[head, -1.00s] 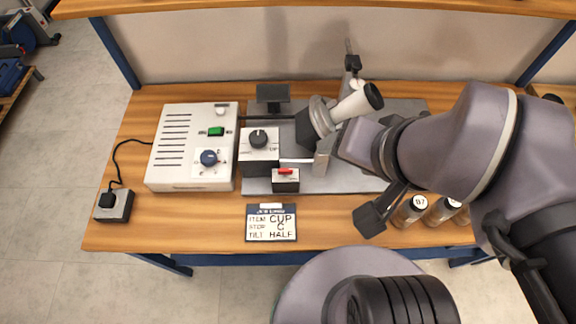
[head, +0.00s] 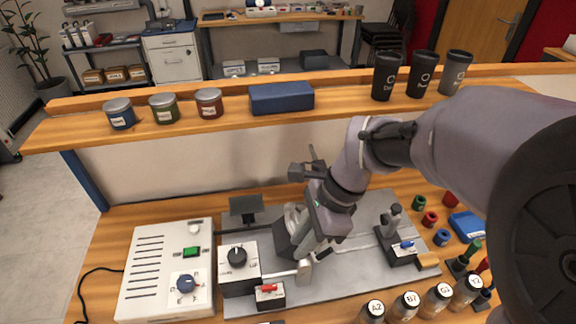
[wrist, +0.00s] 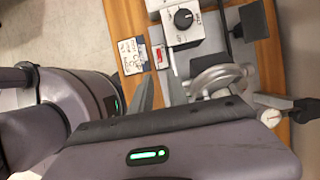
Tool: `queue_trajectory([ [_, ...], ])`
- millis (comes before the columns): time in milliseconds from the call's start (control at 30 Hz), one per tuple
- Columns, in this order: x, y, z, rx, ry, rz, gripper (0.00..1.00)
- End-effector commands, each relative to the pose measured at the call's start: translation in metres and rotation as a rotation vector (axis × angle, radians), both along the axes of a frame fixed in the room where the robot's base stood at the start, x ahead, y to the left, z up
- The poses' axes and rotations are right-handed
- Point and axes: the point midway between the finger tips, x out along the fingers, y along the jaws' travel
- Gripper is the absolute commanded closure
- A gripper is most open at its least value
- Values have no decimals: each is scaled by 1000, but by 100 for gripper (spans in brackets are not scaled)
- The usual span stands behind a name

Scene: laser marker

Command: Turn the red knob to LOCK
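The red knob (head: 268,288) sits on top of a small dark box with a white front (head: 270,299). It looks like a short bar lying roughly crosswise in the picture, and its label is too small to read. It also shows small in the wrist view (wrist: 159,57). My gripper (head: 318,258) is to the right of the knob and apart from it, beside the grey rotary holder (head: 287,235). The wrist view shows my gripper's body at the bottom and a dark finger below the knob. The finger gap is not clear, and I see nothing held.
A white box with a black dial (head: 237,257) stands just behind the knob. The control box (head: 150,270) with a green switch is at left. Several jars (head: 405,305) stand at front right. A shelf (head: 190,122) with tins and cups spans the back.

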Motion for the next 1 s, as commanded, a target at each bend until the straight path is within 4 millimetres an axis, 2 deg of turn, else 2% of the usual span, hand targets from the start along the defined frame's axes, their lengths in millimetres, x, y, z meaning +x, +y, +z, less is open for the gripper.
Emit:
queue_trajectory([
  [300, -10, 32, -89, -2, 2, 5, 80],
  [500, -14, 51, -136, -3, -1, 6, 80],
  [700, -16, 61, -155, -1, -2, 5, 80],
  [967, -16, 61, -155, -1, -3, 4, 80],
  [1000, -16, 61, -155, -1, -3, 4, 84],
])
